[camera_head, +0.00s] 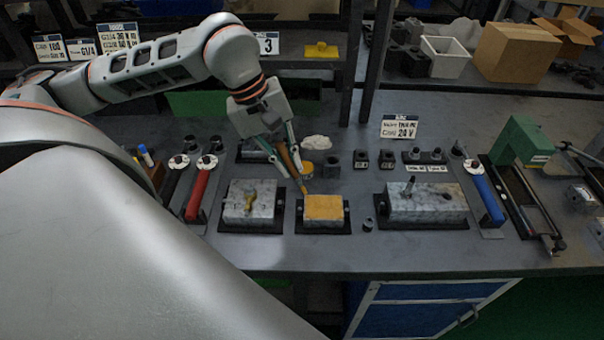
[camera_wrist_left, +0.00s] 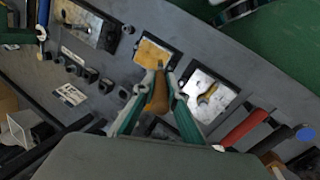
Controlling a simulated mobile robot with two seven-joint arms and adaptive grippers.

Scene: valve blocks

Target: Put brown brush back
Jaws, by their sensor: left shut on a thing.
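My left gripper (camera_head: 287,158) is shut on the brown brush (camera_head: 297,176) above the middle of the bench. The brush slants down to the right, its tip close to the yellow-topped block (camera_head: 323,208); whether they touch is hard to tell. In the left wrist view, the brush's brown handle (camera_wrist_left: 158,96) sits between the green fingers (camera_wrist_left: 157,88), and its far end overlaps the yellow block (camera_wrist_left: 155,54). A small yellow pot (camera_head: 306,169) and a dark round holder (camera_head: 332,167) stand behind that block. My right gripper is not in view.
A grey block with a yellowish fitting (camera_head: 250,203) sits left, a wider grey block (camera_head: 428,203) right. Red (camera_head: 198,190) and blue (camera_head: 486,196) handled tools flank them. Several small dark holders (camera_head: 387,160) and a white lump (camera_head: 317,142) lie behind.

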